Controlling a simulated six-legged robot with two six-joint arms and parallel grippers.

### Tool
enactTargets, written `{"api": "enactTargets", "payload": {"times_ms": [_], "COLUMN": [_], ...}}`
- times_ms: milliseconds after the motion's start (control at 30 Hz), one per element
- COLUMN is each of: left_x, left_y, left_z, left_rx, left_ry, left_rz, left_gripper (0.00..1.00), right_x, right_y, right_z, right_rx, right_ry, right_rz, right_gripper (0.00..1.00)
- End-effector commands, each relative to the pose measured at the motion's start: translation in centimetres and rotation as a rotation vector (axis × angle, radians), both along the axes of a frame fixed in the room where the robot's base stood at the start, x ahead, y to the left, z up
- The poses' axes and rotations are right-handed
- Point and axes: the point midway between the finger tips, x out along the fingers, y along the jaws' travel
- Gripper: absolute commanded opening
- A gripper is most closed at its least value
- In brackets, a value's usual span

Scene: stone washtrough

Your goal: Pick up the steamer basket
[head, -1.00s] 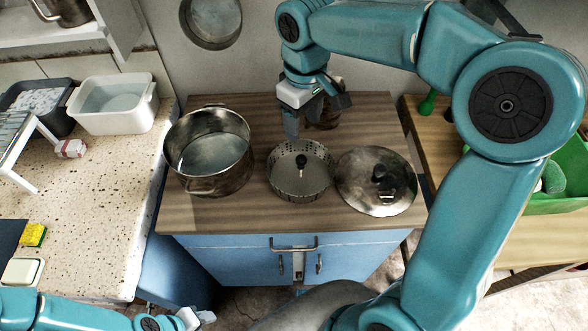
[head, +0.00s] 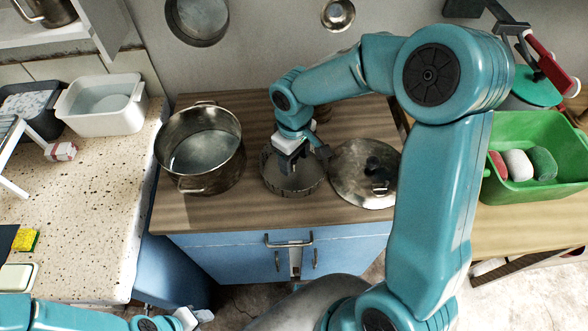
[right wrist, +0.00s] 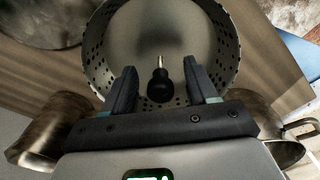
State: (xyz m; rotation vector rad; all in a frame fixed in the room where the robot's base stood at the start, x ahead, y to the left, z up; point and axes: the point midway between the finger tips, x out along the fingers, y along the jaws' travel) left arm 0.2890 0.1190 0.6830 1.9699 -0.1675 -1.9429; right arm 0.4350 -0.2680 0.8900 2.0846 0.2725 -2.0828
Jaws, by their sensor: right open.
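The steamer basket (head: 288,188) is a round grey metal basket with perforated walls, standing on the wooden counter between the pot and the lid. My right gripper (head: 299,163) is over it and hides much of its inside. In the right wrist view the basket (right wrist: 224,45) shows its perforated wall and a central post with a black knob (right wrist: 160,86). My right gripper is open, its fingers on either side of the knob with gaps. Contact cannot be told. My left gripper (head: 190,318) is at the bottom left edge, far from the basket; its jaws are unclear.
A metal pot (head: 200,155) stands close left of the basket. A metal lid with a black knob (head: 362,174) lies close right. A speckled counter (head: 85,205) is at left, a green tub (head: 520,195) at right. The counter's front strip is clear.

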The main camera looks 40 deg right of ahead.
Motion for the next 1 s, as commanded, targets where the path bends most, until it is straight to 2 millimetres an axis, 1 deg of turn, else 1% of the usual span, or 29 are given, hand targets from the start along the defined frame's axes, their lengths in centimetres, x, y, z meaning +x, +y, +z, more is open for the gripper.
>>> {"api": "enactTargets", "payload": {"times_ms": [33, 100, 333, 367, 400, 467, 500, 533, 833, 933, 1000], "left_x": [0.0, 0.0, 0.0, 0.0, 0.0, 0.0, 0.0, 0.0, 0.0, 0.0, 0.0], "left_y": [0.0, 0.0, 0.0, 0.0, 0.0, 0.0, 0.0, 0.0, 0.0, 0.0, 0.0], "left_z": [0.0, 0.0, 0.0, 0.0, 0.0, 0.0, 0.0, 0.0, 0.0, 0.0, 0.0], "left_rx": [0.0, 0.0, 0.0, 0.0, 0.0, 0.0, 0.0, 0.0, 0.0, 0.0, 0.0], "left_ry": [0.0, 0.0, 0.0, 0.0, 0.0, 0.0, 0.0, 0.0, 0.0, 0.0, 0.0], "left_rz": [0.0, 0.0, 0.0, 0.0, 0.0, 0.0, 0.0, 0.0, 0.0, 0.0, 0.0], "left_gripper": [0.43, 0.43, 0.43, 0.43, 0.43, 0.43, 0.43, 0.43, 0.43, 0.43, 0.43], "right_x": [0.0, 0.0, 0.1, 0.1, 0.1, 0.1, 0.1, 0.1, 0.1, 0.1, 0.2], "right_y": [0.0, 0.0, 0.0, 0.0, 0.0, 0.0, 0.0, 0.0, 0.0, 0.0, 0.0], "right_z": [-0.7, -1.3, -1.5, -1.4, -1.4, -1.4, -1.4, -1.4, -1.3, -0.9, -0.2], "right_rx": [0.0, -0.001, 0.001, 0.001, 0.0, 0.0, 0.0, 0.0, 0.0, 0.0, -0.001], "right_ry": [0.002, 0.002, -0.002, -0.002, -0.001, -0.001, -0.001, -0.001, -0.001, -0.002, -0.004], "right_rz": [0.001, 0.002, 0.001, 0.001, 0.001, 0.001, 0.001, 0.001, 0.001, 0.001, 0.0], "right_gripper": [0.57, 0.57, 0.57, 0.54, 0.41, 0.22, 0.09, 0.0, 0.0, 0.0, 0.0]}}
